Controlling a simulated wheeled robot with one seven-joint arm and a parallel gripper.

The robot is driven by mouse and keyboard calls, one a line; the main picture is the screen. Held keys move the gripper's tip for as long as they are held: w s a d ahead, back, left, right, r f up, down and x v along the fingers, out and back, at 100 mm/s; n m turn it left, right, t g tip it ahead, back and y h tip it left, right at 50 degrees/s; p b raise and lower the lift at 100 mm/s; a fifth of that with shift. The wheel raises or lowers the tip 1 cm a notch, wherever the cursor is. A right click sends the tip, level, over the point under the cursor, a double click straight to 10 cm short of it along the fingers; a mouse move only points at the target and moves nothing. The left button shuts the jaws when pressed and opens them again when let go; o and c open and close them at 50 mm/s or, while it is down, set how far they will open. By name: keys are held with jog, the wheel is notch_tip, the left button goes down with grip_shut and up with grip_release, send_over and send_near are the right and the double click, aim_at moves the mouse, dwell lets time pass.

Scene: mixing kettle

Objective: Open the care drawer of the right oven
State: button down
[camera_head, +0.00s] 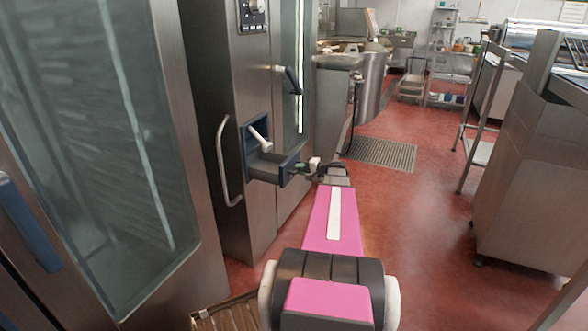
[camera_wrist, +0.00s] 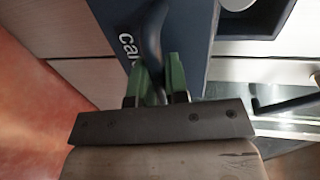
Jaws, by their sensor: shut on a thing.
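The care drawer (camera_head: 268,168) is a dark blue-grey box low in the narrow steel front panel of the right oven (camera_head: 222,90). It stands out from its blue recess, toward my gripper. In the wrist view its dark blue front (camera_wrist: 188,45) bears white lettering, partly hidden, that reads "care". My gripper (camera_head: 301,168) is at the drawer front. In the wrist view its green fingers (camera_wrist: 156,88) are shut on the dark curved handle (camera_wrist: 151,42) of the drawer. The fingertips partly hide the handle's end.
A pale lever (camera_head: 260,138) sits in the recess above the drawer. A vertical bar handle (camera_head: 224,160) is left of it, and a dark door handle (camera_head: 291,79) is above right. Another glass oven door (camera_head: 100,130) fills the left. Red floor (camera_head: 410,215) is free to the right.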

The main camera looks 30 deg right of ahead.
jog(key=c, duration=1.1)
grip_release()
jog(key=shift+c, duration=0.2)
jog(key=v, duration=1.1)
jog(key=shift+f, duration=0.1)
jog(key=s+a+f+n+g+h, duration=0.1)
jog(key=s+a+f+n+g, duration=0.2)
jog(key=a, duration=0.8)
jog(key=a+f+n+g+h, duration=0.1)
jog(key=a+f+g+h, duration=0.2)
jog(key=a, duration=0.7)
jog(key=s+a+f+n+g, duration=0.25)
jog(key=a+g, duration=0.25)
jog(key=a, duration=0.6)
jog(key=s+a+f+n+g+h, duration=0.1)
jog(key=s+a+n+h, duration=0.3)
jog(key=a, duration=0.4)
jog(key=shift+s+a+f+h, duration=0.4)
jog(key=shift+s+f+h, duration=0.05)
jog(key=shift+s+h, duration=0.35)
